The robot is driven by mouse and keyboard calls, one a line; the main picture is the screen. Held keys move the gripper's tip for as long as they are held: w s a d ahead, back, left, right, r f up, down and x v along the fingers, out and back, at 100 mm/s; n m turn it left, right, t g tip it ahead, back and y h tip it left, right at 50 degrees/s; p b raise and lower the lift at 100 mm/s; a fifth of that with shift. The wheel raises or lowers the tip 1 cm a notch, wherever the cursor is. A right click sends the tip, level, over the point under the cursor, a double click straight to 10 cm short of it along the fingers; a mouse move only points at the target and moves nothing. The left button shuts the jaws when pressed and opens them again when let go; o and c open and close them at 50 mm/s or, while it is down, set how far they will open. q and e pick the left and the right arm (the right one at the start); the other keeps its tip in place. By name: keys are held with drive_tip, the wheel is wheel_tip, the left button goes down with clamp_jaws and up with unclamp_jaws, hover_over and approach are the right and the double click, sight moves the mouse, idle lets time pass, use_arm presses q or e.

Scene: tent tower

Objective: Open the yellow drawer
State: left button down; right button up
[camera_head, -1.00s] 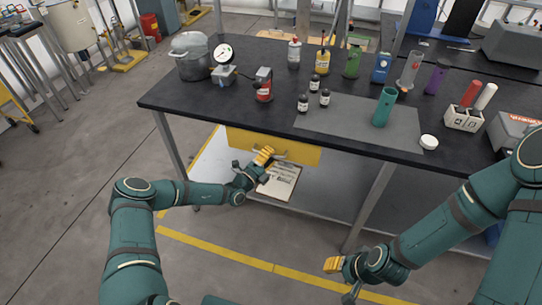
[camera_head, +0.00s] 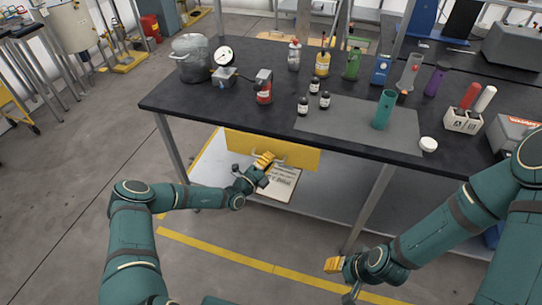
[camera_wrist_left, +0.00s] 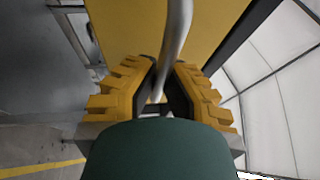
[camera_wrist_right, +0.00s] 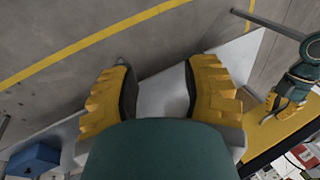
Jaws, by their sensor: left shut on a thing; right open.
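The yellow drawer (camera_head: 296,156) is under the near edge of the dark-topped bench, its front facing me. My left gripper (camera_head: 266,160) is at the drawer front and covers part of it. In the left wrist view, the left gripper's ridged yellow fingers (camera_wrist_left: 163,75) are shut on the grey bar handle (camera_wrist_left: 177,35), with the yellow drawer front (camera_wrist_left: 215,30) behind it. The head view does not show clearly how far out the drawer stands. My right gripper (camera_head: 340,280) is open and empty, low in front of the bench. Its separated fingers show in the right wrist view (camera_wrist_right: 158,70).
The bench top (camera_head: 240,110) holds bottles, a pot (camera_head: 190,60), a red canister (camera_head: 264,88) and a green cylinder (camera_head: 384,110). A bench leg (camera_head: 370,207) stands right of the drawer. Floor between my arms is clear.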

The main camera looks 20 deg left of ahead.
use_arm(q)
drive_tip(key=s+a+p, duration=0.1)
drive_tip(key=s+p, duration=0.6)
drive_tip(key=s, duration=3.4)
drive_tip(key=shift+p, duration=0.35)
use_arm(e)
wheel_tip(320, 180, up, 9)
drive_tip(key=w, duration=0.1)
drive_tip(key=shift+w+d+f+t, duration=0.2)
drive_tip(key=shift+w+d+t, duration=0.05)
drive_tip(key=shift+w+t, duration=0.05)
use_arm(q)
drive_tip(key=shift+w+a, duration=0.1)
drive_tip(key=c, duration=1)
unclamp_jaws()
drive_tip(key=shift+a, duration=0.1)
drive_tip(key=v, duration=1.2)
